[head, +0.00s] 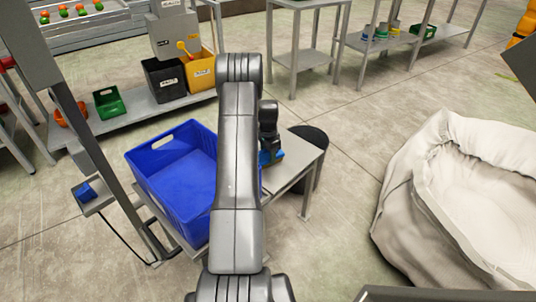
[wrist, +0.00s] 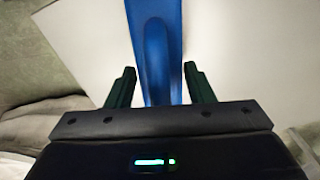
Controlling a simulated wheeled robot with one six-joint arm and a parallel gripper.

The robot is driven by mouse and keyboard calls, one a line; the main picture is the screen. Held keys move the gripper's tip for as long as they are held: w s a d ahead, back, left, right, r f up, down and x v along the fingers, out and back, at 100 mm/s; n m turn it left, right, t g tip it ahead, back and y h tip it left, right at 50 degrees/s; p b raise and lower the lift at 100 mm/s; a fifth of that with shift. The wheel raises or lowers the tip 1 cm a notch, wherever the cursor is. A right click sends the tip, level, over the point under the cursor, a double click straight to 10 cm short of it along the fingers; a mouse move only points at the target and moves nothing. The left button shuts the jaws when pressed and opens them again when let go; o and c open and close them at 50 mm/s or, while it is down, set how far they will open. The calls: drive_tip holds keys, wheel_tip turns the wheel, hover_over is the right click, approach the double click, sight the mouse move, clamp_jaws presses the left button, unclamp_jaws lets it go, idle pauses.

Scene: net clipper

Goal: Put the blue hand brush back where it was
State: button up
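The blue hand brush (head: 277,156) shows in the head view at the small grey table, partly hidden behind my arm and gripper. In the wrist view its long blue handle (wrist: 157,50) runs from the top edge down between my fingers over a pale surface. My gripper (wrist: 162,78) is open, with one dark finger on each side of the handle and a visible gap on both sides. In the head view my gripper (head: 269,145) points down at the table, over the brush. The brush's far end is out of the wrist view.
A blue crate (head: 150,160) stands left of the small table (head: 302,158), close to my arm. A dark round bin (head: 318,140) is behind the table. A big white sack (head: 405,190) stands at the right. Floor between table and sack is clear.

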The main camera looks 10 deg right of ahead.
drive_tip(key=shift+o, duration=1.4)
wheel_tip(320, 180, up, 12)
drive_tip(key=shift+r+p, duration=0.15)
drive_tip(key=shift+p, duration=0.65)
